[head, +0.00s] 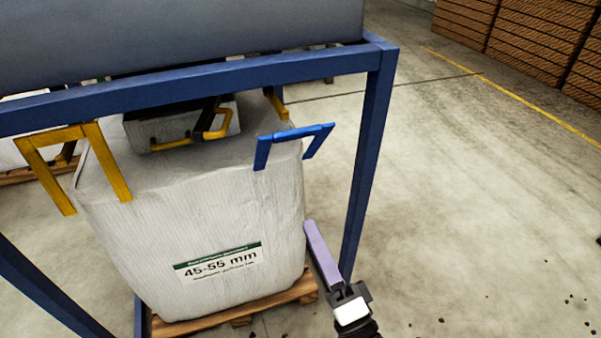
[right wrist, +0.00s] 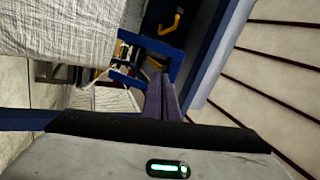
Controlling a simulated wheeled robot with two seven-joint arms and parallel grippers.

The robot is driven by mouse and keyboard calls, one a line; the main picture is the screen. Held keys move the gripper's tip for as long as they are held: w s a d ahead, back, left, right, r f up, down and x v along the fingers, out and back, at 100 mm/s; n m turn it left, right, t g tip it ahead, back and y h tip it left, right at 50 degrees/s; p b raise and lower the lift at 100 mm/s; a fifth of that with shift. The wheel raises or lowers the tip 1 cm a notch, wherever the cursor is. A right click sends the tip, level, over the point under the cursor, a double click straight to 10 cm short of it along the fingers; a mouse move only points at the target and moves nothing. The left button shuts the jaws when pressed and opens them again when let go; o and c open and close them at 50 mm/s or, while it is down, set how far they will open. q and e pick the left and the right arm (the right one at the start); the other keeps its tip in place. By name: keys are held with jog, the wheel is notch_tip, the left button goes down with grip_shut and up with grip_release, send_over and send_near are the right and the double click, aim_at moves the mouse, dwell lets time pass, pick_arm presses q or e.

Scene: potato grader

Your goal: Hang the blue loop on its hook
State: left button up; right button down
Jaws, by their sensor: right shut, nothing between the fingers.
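The blue loop (head: 297,132) stands up at the near right top corner of a white bulk bag (head: 215,225) marked 45-55 mm. It also shows in the right wrist view (right wrist: 146,43), just beyond my fingertips. A yellow hook (head: 217,124) shows under the frame, left of the loop and apart from it; a yellow hook also shows in the right wrist view (right wrist: 172,23). My right gripper (head: 309,228) is shut and empty, with long lavender fingers, below the loop and beside the bag's right side. The fingers show in the right wrist view (right wrist: 162,90). My left gripper is out of view.
A blue steel frame (head: 368,165) spans over the bag, with a post close to my right gripper. A yellow loop (head: 75,155) stands at the bag's left corner. The bag rests on a wooden pallet (head: 240,315). Open floor lies to the right.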

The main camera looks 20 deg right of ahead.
notch_tip(320, 180, up, 2)
jog(key=d+r+m+t+h, duration=0.1)
jog(key=d+m+t+h, duration=0.1)
jog(key=m, duration=0.2)
jog(key=p, duration=0.1)
send_near(297, 137)
jog(key=x, duration=0.5)
jog(key=shift+r, duration=0.1)
jog(key=shift+w+r, duration=0.3)
jog(key=shift+w, duration=0.3)
jog(key=shift+p, duration=0.3)
